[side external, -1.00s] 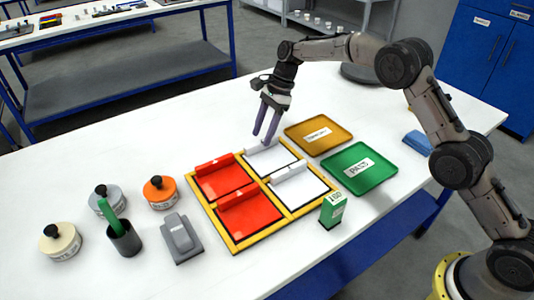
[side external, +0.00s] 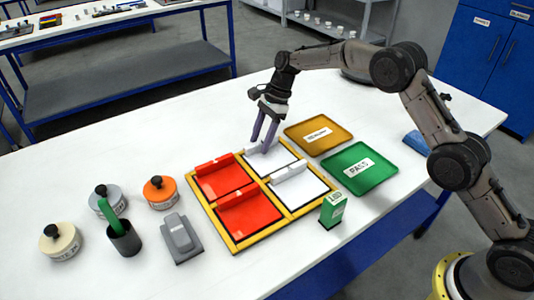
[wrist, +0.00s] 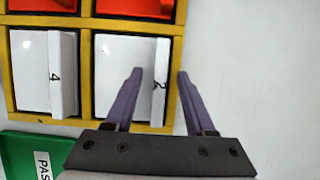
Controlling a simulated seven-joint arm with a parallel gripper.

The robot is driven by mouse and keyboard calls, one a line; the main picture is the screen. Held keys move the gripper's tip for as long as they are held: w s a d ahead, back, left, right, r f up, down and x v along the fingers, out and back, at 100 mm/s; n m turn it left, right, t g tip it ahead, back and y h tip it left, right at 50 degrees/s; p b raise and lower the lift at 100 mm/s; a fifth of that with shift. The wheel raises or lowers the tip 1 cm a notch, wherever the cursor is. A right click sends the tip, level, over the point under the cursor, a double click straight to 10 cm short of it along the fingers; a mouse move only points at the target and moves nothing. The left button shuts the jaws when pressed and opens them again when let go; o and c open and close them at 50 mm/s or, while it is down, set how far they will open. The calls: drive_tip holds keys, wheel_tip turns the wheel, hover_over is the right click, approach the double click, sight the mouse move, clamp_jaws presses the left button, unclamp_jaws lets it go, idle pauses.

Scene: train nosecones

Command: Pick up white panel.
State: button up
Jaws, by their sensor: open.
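Two white panels lie in a yellow-framed rack (side external: 236,245). One is the far white panel (side external: 280,158), marked 2 in the wrist view (wrist: 118,82); the other is the near white panel (side external: 304,190), marked 4 in the wrist view (wrist: 30,75). Each has a raised white ridge along one edge. My gripper (side external: 260,150) is open at the far panel, and its purple fingers hide part of that panel's ridge. In the wrist view the fingertips (wrist: 160,72) are on either side of the ridge marked 2. I cannot tell whether they touch it.
Two red panels (side external: 222,180) fill the rack's left compartments. A yellow tray (side external: 318,145) and a green PASS tray (side external: 343,182) lie to the right, with a small green box (side external: 332,210) in front. Lidded pots, a cup and a grey device (side external: 181,238) stand left. The table behind the rack is clear.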

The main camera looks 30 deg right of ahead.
drive_tip(key=shift+c, duration=0.2)
clamp_jaws()
idle(1.3)
